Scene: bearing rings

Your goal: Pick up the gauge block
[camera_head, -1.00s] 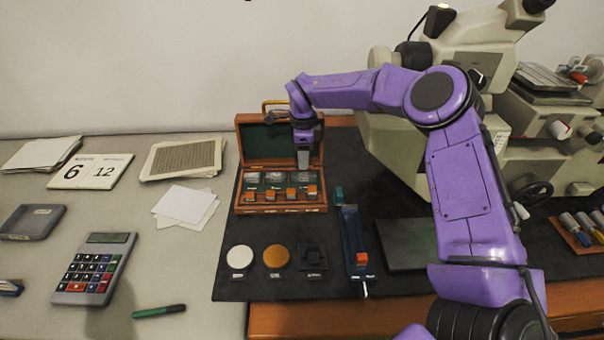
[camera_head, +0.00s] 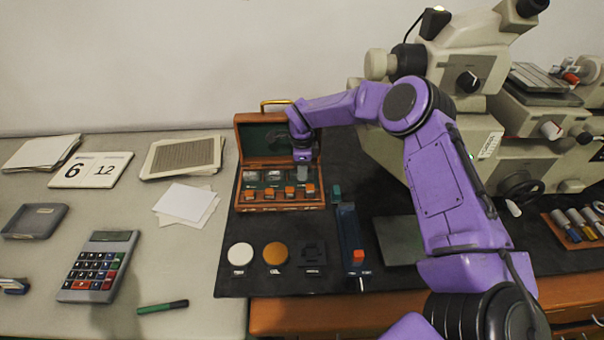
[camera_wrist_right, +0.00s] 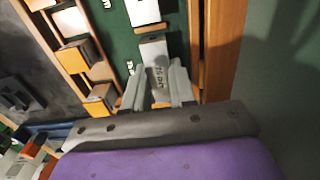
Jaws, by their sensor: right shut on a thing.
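The gauge block (camera_wrist_right: 156,82) is a light grey block with dark markings in the green-lined part of the wooden case. My right gripper (camera_wrist_right: 155,88) has its grey fingers on either side of the block and is shut on it. In the head view, the right gripper (camera_head: 303,171) reaches down into the right side of the open case (camera_head: 280,208); its wrist and fingers hide most of the block there. I cannot tell whether the block has left its slot. My left gripper is not in view.
Several orange-marked blocks (camera_head: 270,193) line the case's front row. The raised lid (camera_head: 252,140) stands close behind my wrist. A blue holder (camera_head: 349,235) and a dark plate (camera_head: 398,240) lie to the right, with a large microscope (camera_head: 455,60) beyond. Discs (camera_head: 240,254) lie in front.

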